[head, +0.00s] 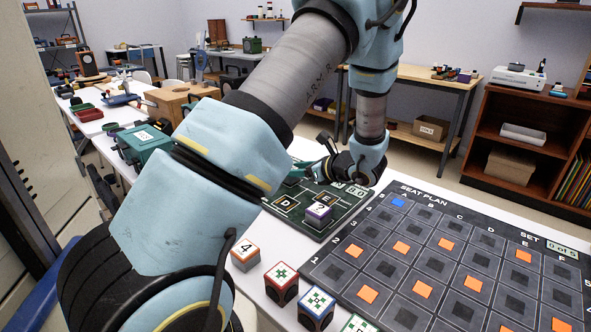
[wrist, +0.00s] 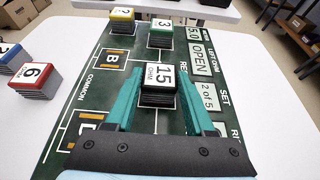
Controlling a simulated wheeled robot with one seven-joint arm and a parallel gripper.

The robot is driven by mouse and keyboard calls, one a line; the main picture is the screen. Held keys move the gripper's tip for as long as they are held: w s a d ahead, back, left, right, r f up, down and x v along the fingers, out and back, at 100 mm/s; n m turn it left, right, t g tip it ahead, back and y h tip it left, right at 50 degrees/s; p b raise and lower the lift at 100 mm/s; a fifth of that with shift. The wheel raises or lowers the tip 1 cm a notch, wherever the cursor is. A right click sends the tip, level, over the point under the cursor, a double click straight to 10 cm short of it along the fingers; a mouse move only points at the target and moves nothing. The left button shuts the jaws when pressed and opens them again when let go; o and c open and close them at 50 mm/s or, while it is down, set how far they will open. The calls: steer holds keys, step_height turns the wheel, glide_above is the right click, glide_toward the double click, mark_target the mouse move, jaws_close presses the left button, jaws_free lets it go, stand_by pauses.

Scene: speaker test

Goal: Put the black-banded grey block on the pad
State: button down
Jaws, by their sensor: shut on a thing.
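My gripper (wrist: 160,95) has teal fingers closed on the sides of a black-banded grey block (wrist: 159,90). The block's white top reads 15 OHM and it is upright between the fingertips. It is over the green board (wrist: 72,112); I cannot tell whether it touches it. The board has a framed pad marked B (wrist: 112,61) to the block's left and another pad (wrist: 86,131) nearer, partly hidden by my gripper. In the head view my gripper (head: 300,172) is low at the board's far side, and its held block is not distinguishable there.
Yellow-banded (wrist: 121,20) and green-banded (wrist: 162,33) blocks stand beyond the held block. A red-banded block (wrist: 37,80) is off the board at left. In the head view, a purple-banded block (head: 318,214) stands on the board, and a dark seat-plan board (head: 430,262) lies at right.

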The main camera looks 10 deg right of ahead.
steer(key=shift+f, duration=0.15)
steer(key=shift+c, duration=1.3)
jaws_free()
